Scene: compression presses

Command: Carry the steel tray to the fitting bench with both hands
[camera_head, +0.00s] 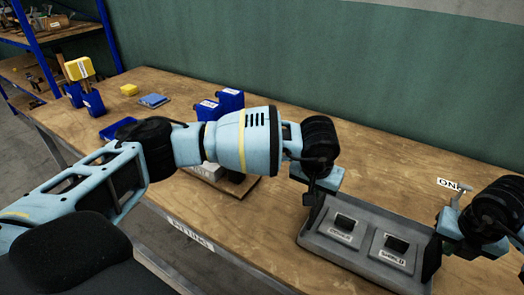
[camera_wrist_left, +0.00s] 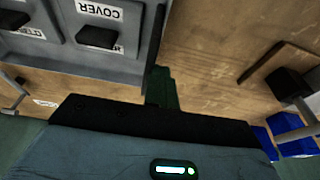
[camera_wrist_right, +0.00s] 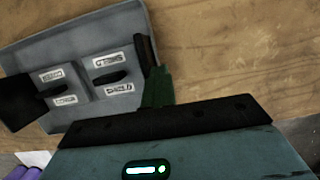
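The grey steel tray (camera_head: 328,246) is over the wooden fitting bench (camera_head: 262,232), near its front edge. I cannot tell whether it rests on the bench or hangs just above it. Two square grey parts with black knobs, labelled cover (camera_head: 342,238) and shield (camera_head: 391,258), lie side by side in it. My left gripper (camera_head: 312,197) is shut on the tray's left end; its fingers meet the end wall in the left wrist view (camera_wrist_left: 162,88). My right gripper (camera_head: 440,238) is shut on the right end, also seen in the right wrist view (camera_wrist_right: 155,80).
A board with a white block (camera_head: 208,170) lies left of the tray, partly behind my left arm. A green wall (camera_head: 330,60) runs behind.

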